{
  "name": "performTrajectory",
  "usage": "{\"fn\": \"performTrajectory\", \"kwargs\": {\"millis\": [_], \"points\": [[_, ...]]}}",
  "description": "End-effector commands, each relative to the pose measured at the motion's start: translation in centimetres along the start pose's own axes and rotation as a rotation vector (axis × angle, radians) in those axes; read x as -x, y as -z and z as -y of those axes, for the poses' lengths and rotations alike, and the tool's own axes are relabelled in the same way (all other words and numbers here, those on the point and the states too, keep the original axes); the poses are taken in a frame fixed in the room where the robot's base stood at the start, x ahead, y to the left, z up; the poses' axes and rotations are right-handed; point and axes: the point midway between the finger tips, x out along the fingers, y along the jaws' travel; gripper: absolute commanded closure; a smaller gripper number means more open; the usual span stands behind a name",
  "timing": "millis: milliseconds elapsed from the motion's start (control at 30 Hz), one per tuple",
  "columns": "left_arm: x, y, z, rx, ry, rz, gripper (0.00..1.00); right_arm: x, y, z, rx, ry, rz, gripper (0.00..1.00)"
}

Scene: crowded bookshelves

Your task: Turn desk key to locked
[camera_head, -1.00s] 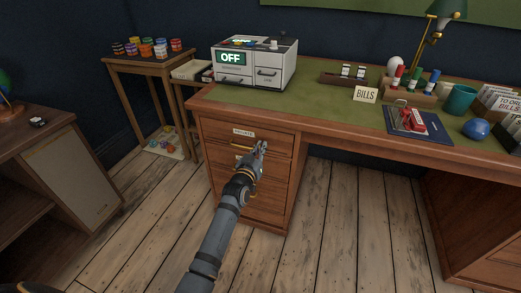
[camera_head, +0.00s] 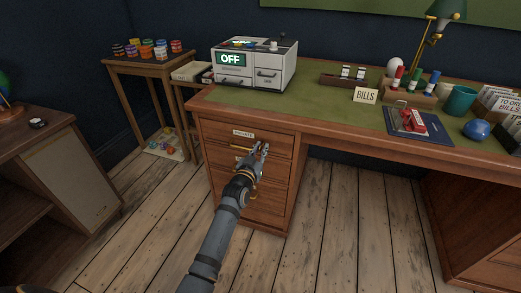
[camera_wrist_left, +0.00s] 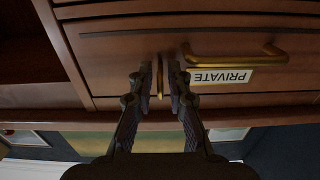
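The desk key is a small brass piece (camera_wrist_left: 160,80) on the drawer front in the left wrist view, which looks upside down. It looks upright and thin, beside the "PRIVATE" label (camera_wrist_left: 221,76). My left gripper (camera_wrist_left: 160,85) has one finger on each side of the key, with a narrow gap showing on both sides. In the head view my left gripper (camera_head: 262,149) is at the right part of the upper drawer (camera_head: 215,136) of the wooden desk and hides the key. My right gripper is not in view.
A brass drawer handle (camera_wrist_left: 235,57) lies close to my fingers. The desk top (camera_head: 320,105) overhangs just above the drawer. The floor (camera_head: 335,220) right of the drawers is clear.

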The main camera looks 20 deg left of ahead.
Motion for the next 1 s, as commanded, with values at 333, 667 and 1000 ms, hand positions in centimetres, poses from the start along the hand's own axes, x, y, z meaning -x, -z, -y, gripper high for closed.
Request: {"fn": "performTrajectory", "kwargs": {"millis": [333,667,1000], "points": [[0.1,0.0,0.0,0.0,0.0,-0.001,0.72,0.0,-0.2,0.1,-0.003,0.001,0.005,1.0],[6.5,-0.1,0.0,0.002,0.0,0.002,0.72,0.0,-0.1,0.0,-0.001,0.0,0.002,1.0],[11.8,0.0,0.0,0.002,0.0,0.0,0.72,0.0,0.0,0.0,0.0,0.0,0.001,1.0]]}}
